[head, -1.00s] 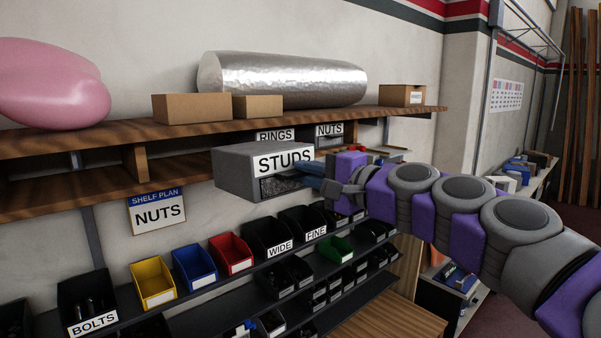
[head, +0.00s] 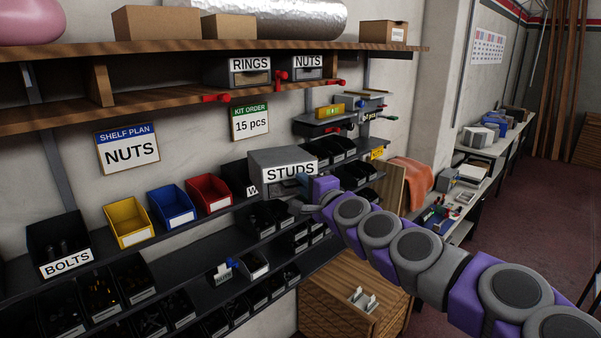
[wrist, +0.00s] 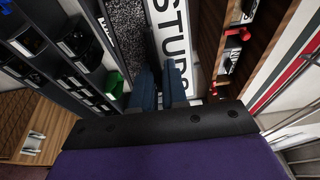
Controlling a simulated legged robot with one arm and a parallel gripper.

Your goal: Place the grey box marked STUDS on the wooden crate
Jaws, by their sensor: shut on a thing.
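The grey box marked STUDS (head: 278,160) is held up in front of the black bin shelves in the head view. Its label (wrist: 172,45) and dark contents show close up in the wrist view. My gripper (head: 306,184) is shut on the front of the box; its blue fingers (wrist: 160,88) lie beside the label in the wrist view. The wooden crate (head: 345,312) stands low, below and to the right of the box, apart from it. It also shows at the left of the wrist view (wrist: 50,128).
A small light grey item (head: 362,298) is on the crate's top. Black shelves hold yellow (head: 130,220), blue (head: 172,205) and red (head: 208,193) bins. RINGS (head: 250,72) and NUTS (head: 308,67) boxes sit under the wooden shelf (head: 200,55). A side bench (head: 455,205) stands right.

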